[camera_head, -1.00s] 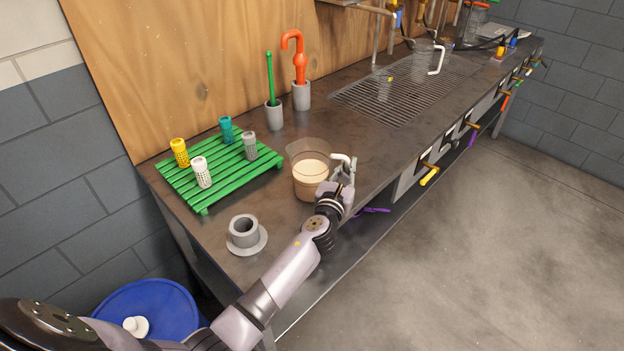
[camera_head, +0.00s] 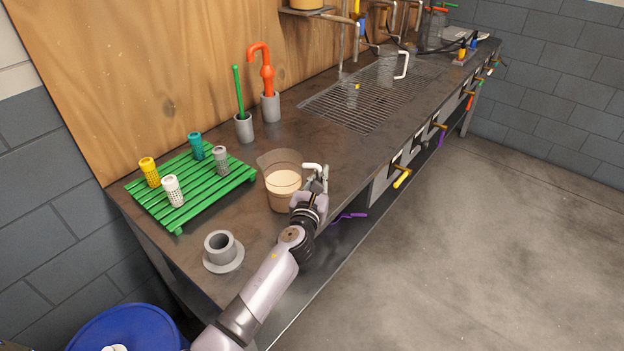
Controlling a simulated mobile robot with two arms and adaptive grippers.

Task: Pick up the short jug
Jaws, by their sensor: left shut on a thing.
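The short jug (camera_head: 283,196) is clear, with a cream-coloured content and a white handle (camera_head: 311,166) on its right side. It is upright at the front part of the bench, right of the green rack. My left gripper (camera_head: 315,181) is shut on the jug's handle, coming from the front. The fingers partly hide the handle. I cannot tell whether the jug's base touches the bench. My right gripper is not in view.
A green slatted rack (camera_head: 190,187) holds several small perforated cups. A grey cup on a saucer (camera_head: 222,252) stands in front. Grey holders with a green stick (camera_head: 240,100) and an orange tool (camera_head: 267,70) stand behind. Another clear jug (camera_head: 388,66) stands by the drain grid (camera_head: 365,105).

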